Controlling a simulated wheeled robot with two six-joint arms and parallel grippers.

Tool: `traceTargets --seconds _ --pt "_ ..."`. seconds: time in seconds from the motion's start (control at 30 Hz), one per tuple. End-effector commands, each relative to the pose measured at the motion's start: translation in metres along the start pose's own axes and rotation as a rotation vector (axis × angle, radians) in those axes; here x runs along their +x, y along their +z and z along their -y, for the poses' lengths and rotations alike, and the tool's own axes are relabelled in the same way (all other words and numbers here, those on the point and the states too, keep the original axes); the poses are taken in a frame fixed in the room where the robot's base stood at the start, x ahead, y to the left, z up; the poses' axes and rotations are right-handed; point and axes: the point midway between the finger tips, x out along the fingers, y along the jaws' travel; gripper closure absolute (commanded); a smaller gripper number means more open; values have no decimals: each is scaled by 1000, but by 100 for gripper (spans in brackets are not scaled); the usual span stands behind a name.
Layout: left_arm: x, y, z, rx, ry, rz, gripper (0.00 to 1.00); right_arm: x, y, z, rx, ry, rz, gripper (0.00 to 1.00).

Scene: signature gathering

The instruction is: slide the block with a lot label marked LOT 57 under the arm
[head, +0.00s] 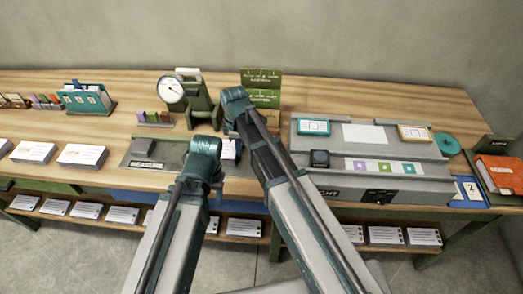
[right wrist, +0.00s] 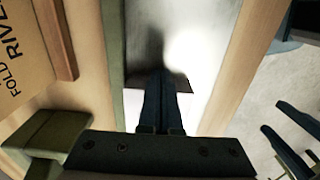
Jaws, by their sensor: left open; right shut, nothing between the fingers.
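Pale blocks with printed labels lie on the table's left side, one label block (head: 82,156) and another label block (head: 28,152). Their text is too small to read, so I cannot tell which is LOT 57. A white block (head: 229,150) shows between my arms. My right gripper (right wrist: 163,132) is shut and empty in the right wrist view, over a bright pale surface. Two separated dark fingers at that view's right edge look like my left gripper (right wrist: 287,135), open.
A grey console (head: 385,178) with coloured tiles stands right of my arms. An orange book (head: 500,174) lies at the far right. A teal card holder (head: 86,98) stands at the back left. A lower shelf (head: 240,222) holds several pale labelled blocks. Bare wood shows back left.

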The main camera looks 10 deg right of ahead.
Motion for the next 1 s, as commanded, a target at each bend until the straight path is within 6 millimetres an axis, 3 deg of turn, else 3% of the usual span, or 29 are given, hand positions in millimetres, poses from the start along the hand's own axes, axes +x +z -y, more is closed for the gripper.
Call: traceTargets --seconds 0.03,0.1,0.3,1.0 --pt "0 0 0 0 0 0 50 0 -19 -3 -5 0 -1 100" --pt "0 0 0 0 0 0 50 0 -36 -2 -4 0 0 100" --pt "0 0 0 0 0 0 50 0 -64 -1 -1 0 0 100" --pt "0 0 0 0 0 0 50 0 -60 5 1 0 0 100"
